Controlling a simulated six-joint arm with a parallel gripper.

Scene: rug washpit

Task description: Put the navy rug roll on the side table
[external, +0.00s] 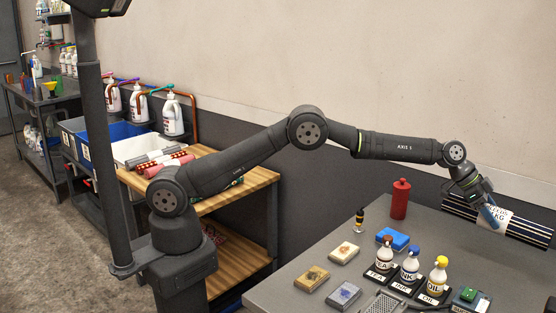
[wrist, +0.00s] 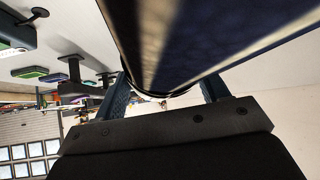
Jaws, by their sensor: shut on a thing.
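The navy rug roll (external: 525,229) has pale stripes and a white printed label, and is at the far right of the external view. My gripper (external: 489,214) is shut on it around the label. In the wrist view the navy roll (wrist: 205,35) fills the top, close up between the blue fingers of my gripper (wrist: 165,92). The roll lies near the back of the grey table (external: 330,235); whether it touches the top I cannot tell. A wooden-topped table (external: 248,184) with a lower shelf stands left, behind my arm; I cannot tell which is the side table.
A dark post (external: 95,150) rises at left.

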